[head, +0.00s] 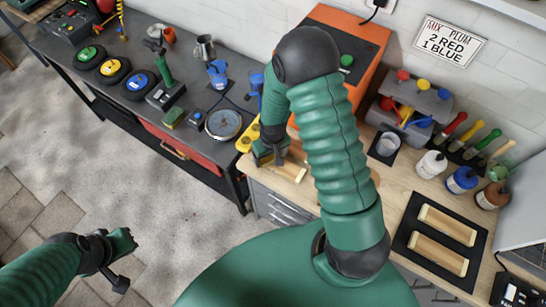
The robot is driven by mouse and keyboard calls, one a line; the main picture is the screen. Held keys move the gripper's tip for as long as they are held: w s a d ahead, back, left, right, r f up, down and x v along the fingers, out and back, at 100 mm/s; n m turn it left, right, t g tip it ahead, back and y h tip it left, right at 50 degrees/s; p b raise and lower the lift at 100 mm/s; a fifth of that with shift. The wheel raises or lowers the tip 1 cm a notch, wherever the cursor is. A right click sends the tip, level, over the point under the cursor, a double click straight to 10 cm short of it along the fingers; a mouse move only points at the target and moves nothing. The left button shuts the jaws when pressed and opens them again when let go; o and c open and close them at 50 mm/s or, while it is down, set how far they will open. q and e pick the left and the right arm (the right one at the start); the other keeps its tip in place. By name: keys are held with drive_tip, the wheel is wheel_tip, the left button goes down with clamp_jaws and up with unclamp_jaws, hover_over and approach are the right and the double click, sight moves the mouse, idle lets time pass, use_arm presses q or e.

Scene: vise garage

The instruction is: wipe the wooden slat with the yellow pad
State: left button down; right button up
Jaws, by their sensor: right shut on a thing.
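My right gripper (270,152) points down at the left end of the wooden workbench and is shut on a small pad. Only the pad's green and yellow edge (258,158) shows beside the fingers. A pale wooden slat (292,172) lies under and just right of the gripper, partly hidden by my arm. The pad seems to be at the slat's left part; I cannot tell whether they touch. My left gripper (122,258) is at the lower left over the floor, its fingers apart and empty.
A yellow block with holes (248,136) stands close behind the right gripper. A round metal plate (223,124) and a green-yellow sponge (173,117) lie on the dark bench. Two slats rest on a black mat (408,222). Bottles (432,163) and an orange machine (366,70) stand behind.

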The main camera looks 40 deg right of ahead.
sight(270, 157)
wheel_tip(270, 157, up, 6)
drive_tip(key=p, duration=0.5)
drive_tip(key=shift+r, duration=0.1)
wheel_tip(270, 157, up, 3)
drive_tip(key=p, duration=0.2)
drive_tip(key=shift+p, duration=0.35)
drive_tip(key=shift+s, duration=0.1)
